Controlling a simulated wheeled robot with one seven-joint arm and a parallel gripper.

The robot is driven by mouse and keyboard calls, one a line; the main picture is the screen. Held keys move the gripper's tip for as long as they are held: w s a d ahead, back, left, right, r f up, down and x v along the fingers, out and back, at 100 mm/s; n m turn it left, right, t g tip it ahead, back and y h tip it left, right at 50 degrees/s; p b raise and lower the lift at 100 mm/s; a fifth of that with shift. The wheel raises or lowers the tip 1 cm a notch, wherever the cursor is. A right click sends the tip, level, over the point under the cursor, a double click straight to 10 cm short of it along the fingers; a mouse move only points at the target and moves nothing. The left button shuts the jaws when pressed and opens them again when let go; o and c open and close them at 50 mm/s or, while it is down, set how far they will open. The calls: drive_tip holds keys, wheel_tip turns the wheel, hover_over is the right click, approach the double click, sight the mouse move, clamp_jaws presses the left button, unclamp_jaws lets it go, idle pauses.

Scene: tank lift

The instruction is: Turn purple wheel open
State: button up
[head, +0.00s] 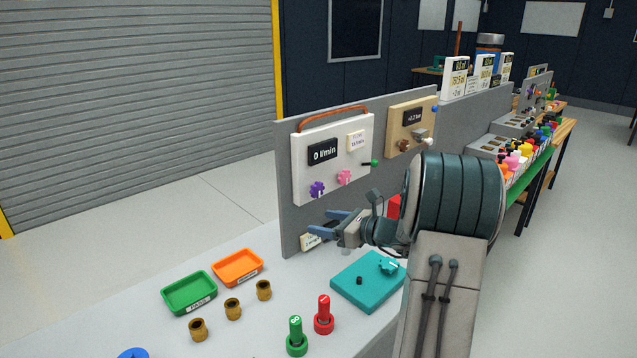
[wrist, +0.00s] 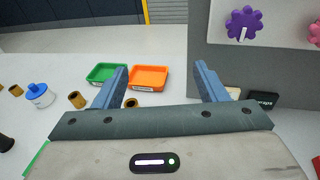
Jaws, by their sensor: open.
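The purple wheel (head: 317,189) is a small lobed knob with a white mark, low on the left of a white panel (head: 307,148). The purple wheel also shows in the wrist view (wrist: 244,25), at the upper right, its white mark pointing down and slightly left. My gripper (head: 322,222) is open and empty, below and in front of the panel. In the wrist view its blue fingers (wrist: 160,80) are spread wide with nothing between them near the tips. The wheel lies beyond and above the right finger, apart from it.
A pink wheel (head: 344,177) sits right of the purple one, with a green lever (head: 370,163) beyond. The display reads 0 l/min. Green (head: 188,293) and orange (head: 237,267) trays, brass parts and a teal block (head: 366,283) are on the table. The grey upright board (head: 288,215) bounds the space behind.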

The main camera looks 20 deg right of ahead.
sight(320, 191)
drive_tip(key=w+d+m+t+h+p, duration=0.1)
drive_tip(key=w+d+m+t+h, duration=0.2)
drive_tip(key=d+m, duration=0.5)
drive_tip(key=w+a+p, duration=0.1)
drive_tip(key=w, duration=0.3)
drive_tip(key=w+a+n+p, duration=0.1)
drive_tip(key=w+p, duration=0.1)
drive_tip(key=w, duration=0.1)
drive_tip(key=w+a+n+p, duration=0.1)
drive_tip(key=w, duration=0.3)
drive_tip(key=shift+w+r+t, duration=0.15)
drive_tip(key=shift+w+t, duration=0.2)
drive_tip(key=shift+t, duration=0.05)
drive_tip(key=c, duration=1)
